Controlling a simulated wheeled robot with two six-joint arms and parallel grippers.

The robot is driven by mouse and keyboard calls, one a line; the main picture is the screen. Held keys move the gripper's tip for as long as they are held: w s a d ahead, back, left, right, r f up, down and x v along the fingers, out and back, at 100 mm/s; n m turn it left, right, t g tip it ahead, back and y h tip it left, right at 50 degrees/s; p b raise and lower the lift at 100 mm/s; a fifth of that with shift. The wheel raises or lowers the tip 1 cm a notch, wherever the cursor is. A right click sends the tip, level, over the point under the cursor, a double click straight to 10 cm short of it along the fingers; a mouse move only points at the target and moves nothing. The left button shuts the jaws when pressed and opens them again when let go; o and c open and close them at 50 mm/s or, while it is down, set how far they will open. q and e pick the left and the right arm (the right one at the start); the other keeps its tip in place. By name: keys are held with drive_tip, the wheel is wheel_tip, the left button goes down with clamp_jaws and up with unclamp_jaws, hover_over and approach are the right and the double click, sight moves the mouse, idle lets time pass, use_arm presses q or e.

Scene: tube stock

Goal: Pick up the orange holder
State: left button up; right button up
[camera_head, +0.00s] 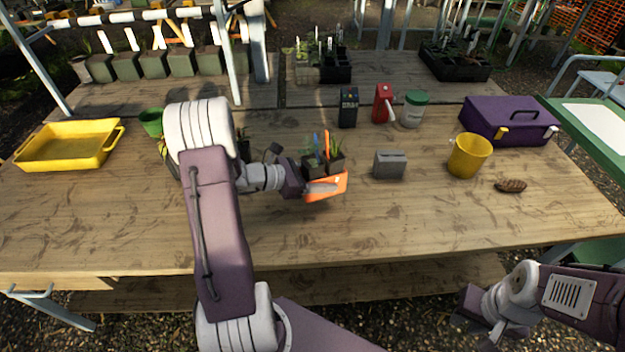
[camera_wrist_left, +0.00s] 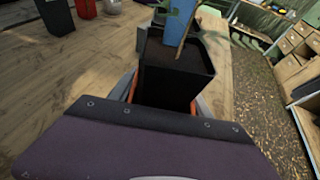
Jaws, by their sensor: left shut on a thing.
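The orange holder (camera_head: 327,187) is above the middle of the wooden table in the head view, at the end of my left arm. My left gripper (camera_head: 316,188) is shut on it. Small dark pots (camera_head: 322,165) with green plants and blue and orange labels show just above and behind the holder. In the left wrist view, a square black pot (camera_wrist_left: 172,75) with soil and a blue label (camera_wrist_left: 180,22) stands between the fingers, and a thin orange edge of the holder (camera_wrist_left: 132,88) shows beside it. My right gripper (camera_head: 474,326) is empty, in front of the table, with fingers apart.
A grey block (camera_head: 389,165), yellow bucket (camera_head: 469,156), brown object (camera_head: 510,186) and purple toolbox (camera_head: 508,120) are to the right on the table (camera_head: 420,220). A yellow tray (camera_head: 68,145) is at left. Black, red and green-lidded containers stand behind. The front of the table is clear.

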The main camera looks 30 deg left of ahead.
use_arm(q)
drive_tip(key=d+r, duration=0.5)
drive_tip(key=d, duration=0.3)
